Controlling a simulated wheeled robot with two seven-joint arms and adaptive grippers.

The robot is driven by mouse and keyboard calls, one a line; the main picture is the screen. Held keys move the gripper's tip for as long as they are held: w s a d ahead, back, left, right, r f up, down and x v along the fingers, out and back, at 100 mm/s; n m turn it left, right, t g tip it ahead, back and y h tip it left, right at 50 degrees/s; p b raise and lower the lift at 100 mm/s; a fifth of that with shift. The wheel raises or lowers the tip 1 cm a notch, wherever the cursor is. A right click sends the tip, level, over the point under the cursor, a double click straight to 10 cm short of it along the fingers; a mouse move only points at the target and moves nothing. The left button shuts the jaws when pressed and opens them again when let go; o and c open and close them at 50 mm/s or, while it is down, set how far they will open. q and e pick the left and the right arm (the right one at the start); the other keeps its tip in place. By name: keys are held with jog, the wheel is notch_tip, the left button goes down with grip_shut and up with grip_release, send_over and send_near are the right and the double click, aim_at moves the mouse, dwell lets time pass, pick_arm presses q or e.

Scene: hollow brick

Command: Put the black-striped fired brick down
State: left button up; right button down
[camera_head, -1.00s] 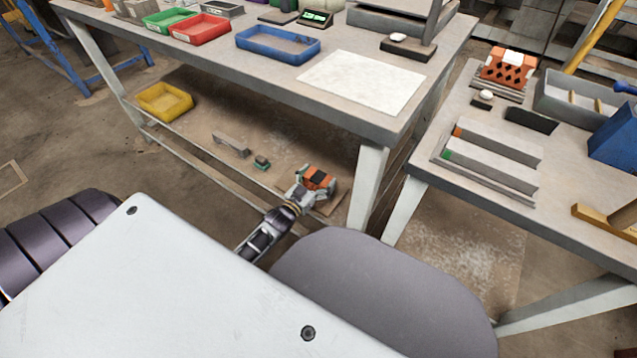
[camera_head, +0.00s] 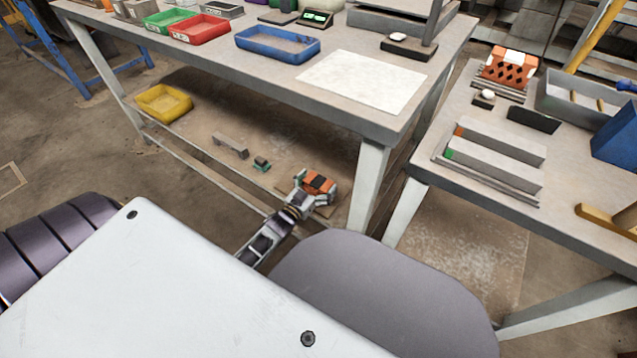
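The black-striped fired brick (camera_head: 318,183), orange with dark bands, is at the right end of the lower shelf under the large workbench. My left gripper (camera_head: 315,186) has its fingers on either side of the brick and looks shut on it. The brick is low, at or just above a thin brown board (camera_head: 328,208) on the shelf; I cannot tell if it touches. The gripper hides part of the brick. My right gripper is not in view.
A bench leg (camera_head: 369,185) stands close right of the brick. A grey bar (camera_head: 230,146), a small green-and-dark part (camera_head: 261,164) and a yellow bin (camera_head: 164,102) are on the lower shelf (camera_head: 205,115). The bench top hangs over it. Another orange brick (camera_head: 509,70) sits on the right table.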

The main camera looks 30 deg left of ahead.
pick_arm(q)
jog(key=shift+r, duration=0.15)
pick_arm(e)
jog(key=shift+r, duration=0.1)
pick_arm(q)
jog(key=s+a+p, duration=0.1)
jog(key=s+p, duration=0.3)
jog(key=s, duration=0.8)
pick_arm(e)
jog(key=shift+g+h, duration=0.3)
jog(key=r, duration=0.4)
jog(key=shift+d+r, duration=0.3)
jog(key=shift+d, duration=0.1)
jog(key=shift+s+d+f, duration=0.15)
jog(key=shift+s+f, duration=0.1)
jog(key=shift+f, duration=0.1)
pick_arm(q)
jog(key=s+d+g+h, duration=0.1)
jog(key=s+d+g, duration=0.4)
jog(key=d, duration=0.4)
jog(key=s+d+m+g+h, duration=0.1)
jog(key=s+d+g, duration=0.5)
jog(key=d, duration=0.4)
jog(key=shift+f+g+h, duration=0.3)
jog(key=shift+g+h, duration=0.1)
jog(key=shift+g, duration=0.1)
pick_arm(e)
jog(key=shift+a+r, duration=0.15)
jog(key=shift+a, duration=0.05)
